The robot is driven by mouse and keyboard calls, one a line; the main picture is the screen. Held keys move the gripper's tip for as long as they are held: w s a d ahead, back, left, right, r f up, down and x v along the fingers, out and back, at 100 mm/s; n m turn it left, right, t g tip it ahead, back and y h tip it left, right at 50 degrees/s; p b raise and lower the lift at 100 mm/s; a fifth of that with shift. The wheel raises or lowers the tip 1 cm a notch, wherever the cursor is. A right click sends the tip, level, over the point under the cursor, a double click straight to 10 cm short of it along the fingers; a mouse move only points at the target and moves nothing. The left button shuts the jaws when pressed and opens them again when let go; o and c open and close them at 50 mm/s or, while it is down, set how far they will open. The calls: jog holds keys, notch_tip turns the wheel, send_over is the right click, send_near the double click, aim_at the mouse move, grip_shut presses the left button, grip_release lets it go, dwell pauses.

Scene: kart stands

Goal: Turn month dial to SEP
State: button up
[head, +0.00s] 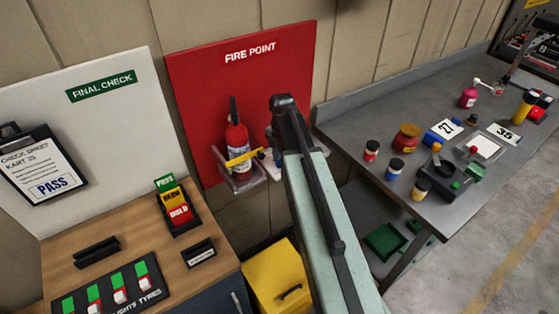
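No month dial can be made out in the head view. The red fire point board (290,55) stands upright against the wall, and my arm covers part of its right side. A red fire extinguisher (237,145) with a yellow tag stands in a clear holder on the board, left of my arm. My arm reaches up from the bottom towards the board.
A wooden cabinet (215,267) at left carries card racks and a switch panel (118,290). A yellow bin (278,280) stands below the board. A grey workbench (345,125) at right holds jars and number plates. Open floor (500,240) lies at lower right.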

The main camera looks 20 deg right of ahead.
grip_shut()
